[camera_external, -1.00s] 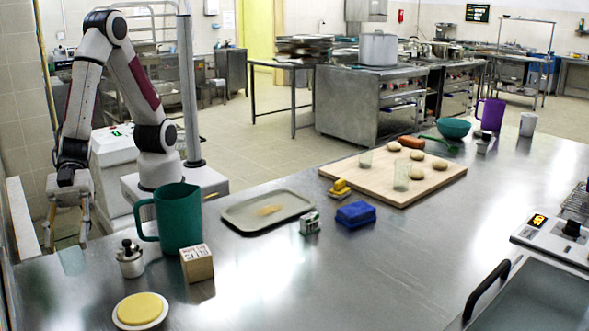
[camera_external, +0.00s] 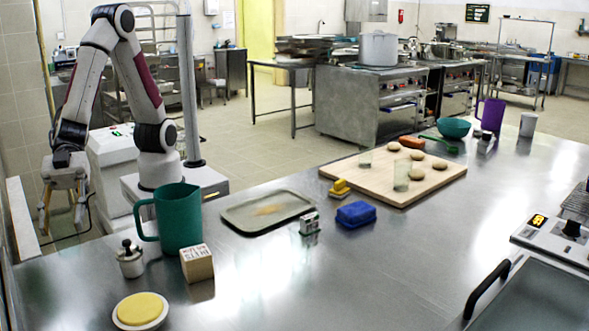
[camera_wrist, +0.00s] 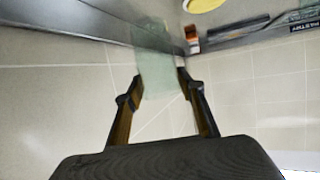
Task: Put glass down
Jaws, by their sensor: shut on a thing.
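A pale green, see-through glass (camera_wrist: 154,60) is between the fingertips of my gripper (camera_wrist: 160,77) in the wrist view, reaching beyond them. My gripper is shut on it. In the external view my gripper (camera_external: 62,222) hangs at the far left, beyond the left edge of the steel table, fingers pointing down. I cannot make out the held glass clearly there. Two more clear glasses stand on the wooden board: one at its back left (camera_external: 366,158), one near its middle (camera_external: 401,177).
On the steel table (camera_external: 330,275), a green pitcher (camera_external: 178,220), a metal shaker (camera_external: 130,262), a small box (camera_external: 197,263) and a yellow disc on a plate (camera_external: 140,310) stand nearest my arm. A tray (camera_external: 240,226) lies beyond. The table's front middle is clear.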

